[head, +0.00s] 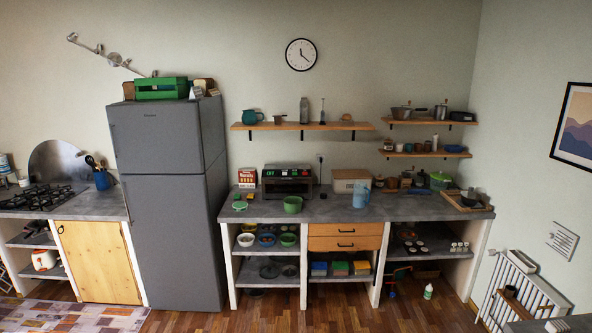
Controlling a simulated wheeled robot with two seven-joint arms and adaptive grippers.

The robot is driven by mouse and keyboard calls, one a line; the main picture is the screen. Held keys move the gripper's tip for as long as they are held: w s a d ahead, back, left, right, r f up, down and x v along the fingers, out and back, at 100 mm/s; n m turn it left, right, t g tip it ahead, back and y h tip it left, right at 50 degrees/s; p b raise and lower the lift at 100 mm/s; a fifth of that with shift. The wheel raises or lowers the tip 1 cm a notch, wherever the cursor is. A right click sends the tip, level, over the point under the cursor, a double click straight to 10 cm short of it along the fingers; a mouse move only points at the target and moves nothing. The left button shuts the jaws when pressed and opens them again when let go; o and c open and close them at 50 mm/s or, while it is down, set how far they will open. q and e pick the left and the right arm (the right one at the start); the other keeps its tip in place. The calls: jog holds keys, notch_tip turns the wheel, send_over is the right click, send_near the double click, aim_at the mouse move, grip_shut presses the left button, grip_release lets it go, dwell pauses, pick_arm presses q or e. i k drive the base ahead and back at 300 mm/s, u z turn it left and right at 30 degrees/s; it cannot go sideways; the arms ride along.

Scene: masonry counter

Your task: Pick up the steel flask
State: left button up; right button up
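A tall grey cylinder that looks like the steel flask (304,111) stands upright on the long wooden wall shelf (250,127), near its middle. It is small and far off in the head view, so its details are hard to make out. A small brown pot with a handle (280,119) stands to its left, and a thin dark upright object (323,111) stands to its right. Neither of my grippers is in view.
The masonry counter (335,213) runs below the shelf, with a toaster oven (288,183), green bowl (292,205) and blue jug (361,196) on it. A grey fridge (165,210) stands to the left. The wooden floor (340,315) in front looks clear.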

aim_at(303, 102)
jog(key=z, duration=0.2)
jog(key=i, duration=3.6)
jog(key=u, duration=0.25)
